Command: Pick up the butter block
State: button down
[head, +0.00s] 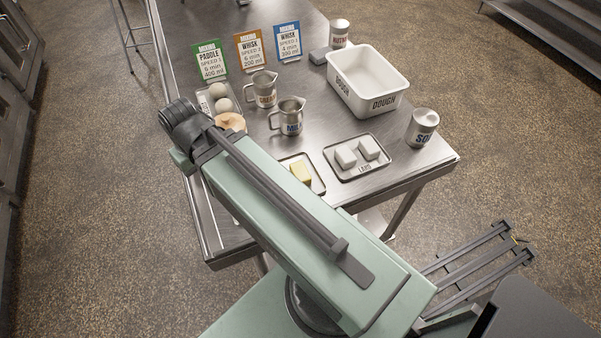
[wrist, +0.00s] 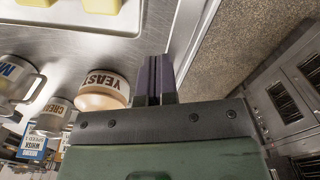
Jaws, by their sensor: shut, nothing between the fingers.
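A yellow butter block (head: 300,172) lies on a small metal tray (head: 318,184), partly hidden behind my arm in the head view. In the head view my arm hides the gripper.
A yeast jar (wrist: 104,88) stands close left of my fingers in the wrist view. Milk (head: 290,117) and cream (head: 263,90) jugs, eggs (head: 222,105), a lard tray (head: 352,176), a dough tub (head: 368,80) and a soda jar (head: 422,128) share the steel table (head: 432,160).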

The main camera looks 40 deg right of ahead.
jog(key=shift+c, duration=2.4)
grip_release()
